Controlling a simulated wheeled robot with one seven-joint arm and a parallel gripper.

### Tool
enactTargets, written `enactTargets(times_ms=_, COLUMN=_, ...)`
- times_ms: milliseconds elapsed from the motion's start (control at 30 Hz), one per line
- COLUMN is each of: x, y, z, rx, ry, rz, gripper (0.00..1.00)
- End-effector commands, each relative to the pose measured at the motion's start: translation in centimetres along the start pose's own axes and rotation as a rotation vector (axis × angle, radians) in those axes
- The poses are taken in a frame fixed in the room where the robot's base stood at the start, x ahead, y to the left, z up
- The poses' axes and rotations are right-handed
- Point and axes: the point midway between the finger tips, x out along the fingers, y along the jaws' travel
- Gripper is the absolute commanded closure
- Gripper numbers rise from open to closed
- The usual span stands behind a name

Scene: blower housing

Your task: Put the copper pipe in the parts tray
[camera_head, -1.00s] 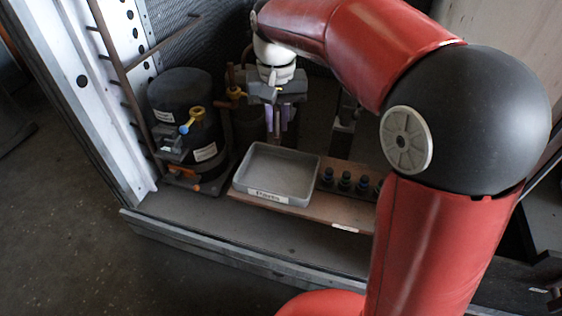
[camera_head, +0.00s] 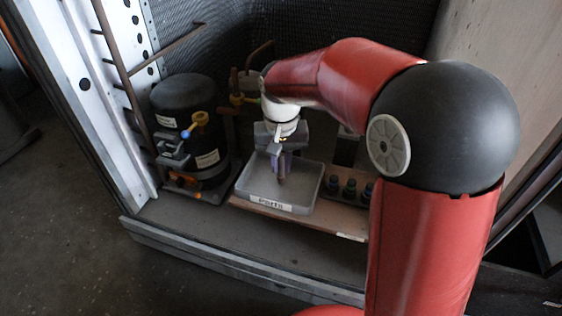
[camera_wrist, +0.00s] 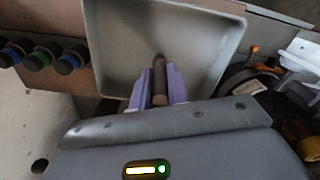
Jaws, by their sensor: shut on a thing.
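My gripper (camera_head: 282,165) is shut on the copper pipe (camera_head: 281,177), a short dull brown piece that hangs down between the purple fingers. In the wrist view the pipe (camera_wrist: 159,80) sticks out past the fingertips (camera_wrist: 158,88). The parts tray (camera_head: 250,196) is a shallow grey box with a label on its front wall. My gripper and the pipe are over the tray, toward its back half in the head view. The tray also fills the upper middle of the wrist view (camera_wrist: 110,45). I cannot tell whether the pipe touches the tray floor.
A black compressor (camera_head: 185,110) with blue, yellow and orange fittings stands left of the tray. Several dark caps with coloured rings (camera_head: 350,190) stand on the board (camera_head: 335,228) right of it. A thin brown pipe (camera_head: 115,60) rises at the left frame.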

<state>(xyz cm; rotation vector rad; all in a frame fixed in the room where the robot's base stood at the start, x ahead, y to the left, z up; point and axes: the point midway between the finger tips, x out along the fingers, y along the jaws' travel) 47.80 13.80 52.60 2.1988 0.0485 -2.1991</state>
Motion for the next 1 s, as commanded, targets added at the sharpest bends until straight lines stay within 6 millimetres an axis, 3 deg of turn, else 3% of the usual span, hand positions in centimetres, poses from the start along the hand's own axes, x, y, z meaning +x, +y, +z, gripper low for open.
enactTargets(times_ms=100, x=0.4, y=0.0, z=0.0, rx=0.000, ry=0.000, rz=0.000, gripper=1.00)
enactTargets(times_ms=133, x=0.3, y=0.0, z=0.0, rx=0.000, ry=-0.001, rz=0.000, gripper=0.81)
enactTargets(times_ms=300, x=0.2, y=0.0, z=0.0, rx=0.000, ry=0.000, rz=0.000, gripper=0.62)
enactTargets(times_ms=667, x=-0.6, y=0.0, z=-0.1, rx=0.000, ry=0.002, rz=-0.001, gripper=0.62)
enactTargets(times_ms=1000, x=-7.5, y=0.0, z=-0.1, rx=0.000, ry=0.004, rz=-0.001, gripper=0.62)
